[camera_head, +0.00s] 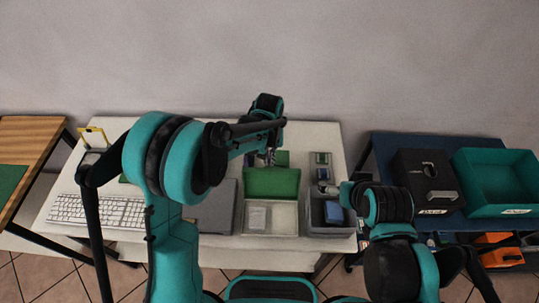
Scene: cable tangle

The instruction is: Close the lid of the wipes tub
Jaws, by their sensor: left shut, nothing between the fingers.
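An open tub (243,222) stands near the front middle of the white table, pale inside with a white block in its left part. Its green lid (272,182) is raised at the back edge. I take this for the wipes tub, though no label can be read. My left gripper (267,160) is just behind the top of the raised lid, small and partly dark, shut and empty. I cannot tell whether it touches the lid. My right arm (388,205) is bent at the right of the table; its fingers cannot be made out.
A grey bin (316,227) with a blue item stands right of the tub. A dark grey flat thing (217,210) and a white keyboard (100,210) lie to the left. A yellow-edged open lid (93,137) is at back left. A black box (428,178) and teal crate (490,165) stand on the blue table.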

